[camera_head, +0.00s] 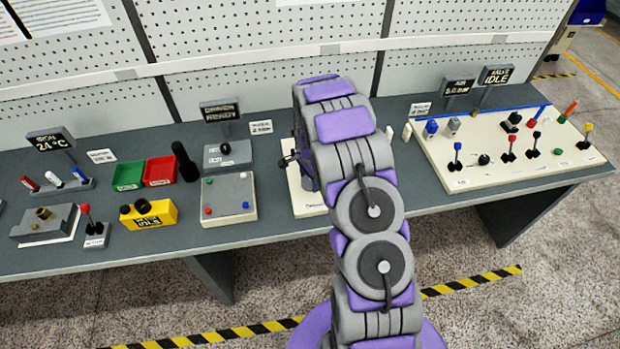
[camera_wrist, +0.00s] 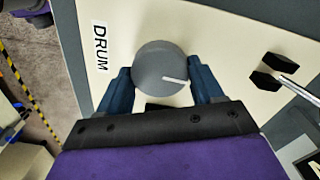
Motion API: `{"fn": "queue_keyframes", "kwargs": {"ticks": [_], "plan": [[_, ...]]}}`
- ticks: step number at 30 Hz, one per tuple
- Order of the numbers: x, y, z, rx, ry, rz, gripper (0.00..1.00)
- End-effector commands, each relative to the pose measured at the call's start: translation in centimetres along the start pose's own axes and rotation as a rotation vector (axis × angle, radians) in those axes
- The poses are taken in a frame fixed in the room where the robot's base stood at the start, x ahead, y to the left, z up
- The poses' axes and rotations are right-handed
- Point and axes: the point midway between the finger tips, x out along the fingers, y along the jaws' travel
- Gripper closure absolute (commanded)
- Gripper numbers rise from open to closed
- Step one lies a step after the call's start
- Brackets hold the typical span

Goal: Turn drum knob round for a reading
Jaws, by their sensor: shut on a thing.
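The drum knob (camera_wrist: 160,68) is a round grey knob with a white pointer line, in the middle of the wrist view. It sits on a cream panel (camera_wrist: 215,35), close to a white label reading DRUM (camera_wrist: 101,48). My gripper (camera_wrist: 164,80) has its two blue fingers on either side of the knob and is shut on it. The white line points toward the right finger. In the head view my purple and grey arm reaches over a cream panel (camera_head: 307,203) on the bench and hides the knob and the gripper.
Black blocks and a metal rod (camera_wrist: 300,90) stand right of the knob in the wrist view. On the bench (camera_head: 270,222), a grey box with coloured buttons (camera_head: 229,197) is left of my arm. A cream board with levers (camera_head: 520,160) is at the right.

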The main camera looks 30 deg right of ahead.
Motion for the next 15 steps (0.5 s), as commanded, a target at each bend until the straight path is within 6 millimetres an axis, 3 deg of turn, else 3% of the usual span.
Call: {"fn": "queue_keyframes", "kwargs": {"ticks": [15], "plan": [[-0.3,-0.46,-0.16,0.266,0.003,-0.014,0.64]]}}
